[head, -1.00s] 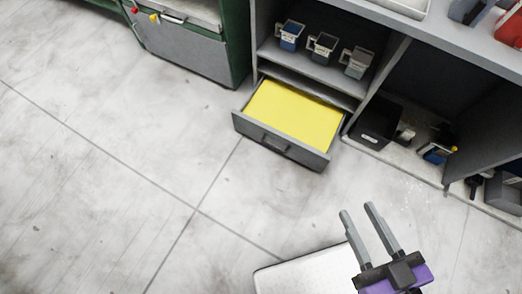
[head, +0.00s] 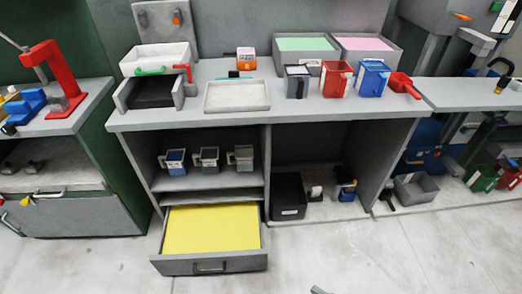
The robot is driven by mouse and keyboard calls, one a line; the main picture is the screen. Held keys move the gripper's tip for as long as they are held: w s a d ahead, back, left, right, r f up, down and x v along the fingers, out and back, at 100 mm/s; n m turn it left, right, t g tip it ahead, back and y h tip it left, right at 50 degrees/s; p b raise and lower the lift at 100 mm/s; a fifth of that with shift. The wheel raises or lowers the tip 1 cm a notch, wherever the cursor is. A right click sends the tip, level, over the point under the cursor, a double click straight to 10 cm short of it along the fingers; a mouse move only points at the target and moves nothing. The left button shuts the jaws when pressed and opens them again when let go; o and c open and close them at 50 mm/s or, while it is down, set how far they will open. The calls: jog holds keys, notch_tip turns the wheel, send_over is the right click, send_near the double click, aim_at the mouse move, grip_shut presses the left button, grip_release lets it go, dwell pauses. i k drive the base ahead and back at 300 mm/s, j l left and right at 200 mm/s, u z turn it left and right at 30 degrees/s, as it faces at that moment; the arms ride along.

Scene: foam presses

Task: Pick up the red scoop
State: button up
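The red scoop (head: 403,84) lies on the grey counter near its right end in the head view, just right of a blue jug (head: 373,79). Its handle points toward the front right. A red jug (head: 336,79) stands left of the blue one. Of my gripper, only a small grey fingertip (head: 319,290) shows at the bottom edge, over the floor and far from the scoop. The rest is out of the picture, so its opening is hidden.
The counter (head: 220,119) also bears a dark-grey jug (head: 297,81), a white tray (head: 237,95) and bins with green and pink contents. Below, a yellow-lined drawer (head: 212,230) stands pulled out. The floor (head: 400,250) to its right is clear.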

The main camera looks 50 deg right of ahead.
aim_at(399, 83)
jog(key=z, duration=1.95)
jog(key=u, duration=1.95)
jog(key=z, duration=1.9)
jog(key=i+l, duration=0.1)
